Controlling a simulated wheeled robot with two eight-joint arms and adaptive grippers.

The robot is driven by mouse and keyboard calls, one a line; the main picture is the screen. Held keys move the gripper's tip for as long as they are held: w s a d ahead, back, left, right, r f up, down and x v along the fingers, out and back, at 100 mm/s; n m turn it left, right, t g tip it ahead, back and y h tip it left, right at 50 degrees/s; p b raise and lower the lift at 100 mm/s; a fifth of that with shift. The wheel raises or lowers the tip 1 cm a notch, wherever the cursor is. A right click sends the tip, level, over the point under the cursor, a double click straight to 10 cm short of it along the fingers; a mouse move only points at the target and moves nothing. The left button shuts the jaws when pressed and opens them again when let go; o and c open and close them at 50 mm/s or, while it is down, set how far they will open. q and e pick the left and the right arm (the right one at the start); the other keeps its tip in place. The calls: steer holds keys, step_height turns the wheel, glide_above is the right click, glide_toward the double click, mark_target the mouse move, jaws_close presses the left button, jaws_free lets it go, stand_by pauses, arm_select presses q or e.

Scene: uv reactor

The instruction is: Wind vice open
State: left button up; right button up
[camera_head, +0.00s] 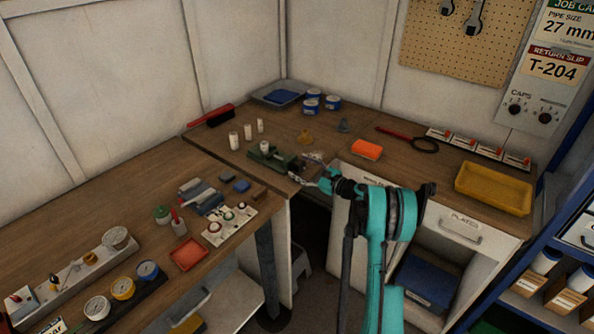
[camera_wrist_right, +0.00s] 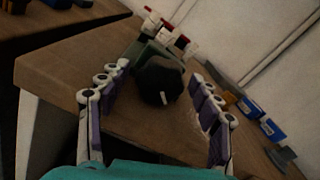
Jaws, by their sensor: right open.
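The green vice (camera_head: 268,156) sits at the corner of the wooden bench, near its front edge. In the right wrist view its green body (camera_wrist_right: 150,50) lies behind a dark round knob-like part (camera_wrist_right: 158,82) with a small pale mark. My right gripper (camera_head: 307,174) reaches in from the right, close to the near end of the vice. In the wrist view my right gripper (camera_wrist_right: 161,80) is open, with one purple-padded finger on each side of the dark part. Gaps show between the fingers and the part. My left gripper is out of view.
White cylinders (camera_head: 247,132) and a red-handled brush (camera_head: 211,115) are behind the vice. Blue-and-white tins (camera_head: 312,103) stand farther back. An orange block (camera_head: 367,149) lies to the right. The left bench holds gauges (camera_head: 123,287) and a small orange tray (camera_head: 188,253).

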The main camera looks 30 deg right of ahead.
steer(key=m+p, duration=0.1)
steer(key=m, duration=0.2)
steer(key=shift+r+p, duration=0.1)
steer(key=shift+p, duration=0.25)
steer(key=p+v, duration=0.2)
steer(key=v, duration=0.6)
steer(key=a+r+n+g, duration=0.2)
steer(key=a+r+n, duration=0.2)
steer(key=a, duration=0.3)
steer(key=a+r+n+g, duration=0.2)
steer(key=a+r+n, duration=0.1)
steer(key=a, duration=0.4)
steer(key=s+a+r+n+g+h+p, duration=0.1)
steer(key=s+a+r+n+g, duration=0.3)
steer(key=s+a+n, duration=0.4)
steer(key=shift+s+a+r+n+h, duration=0.3)
steer(key=shift+s+a+h, duration=0.55)
steer(key=shift+a, duration=1.1)
steer(key=shift+s+f, duration=0.1)
steer(key=shift+s, duration=0.1)
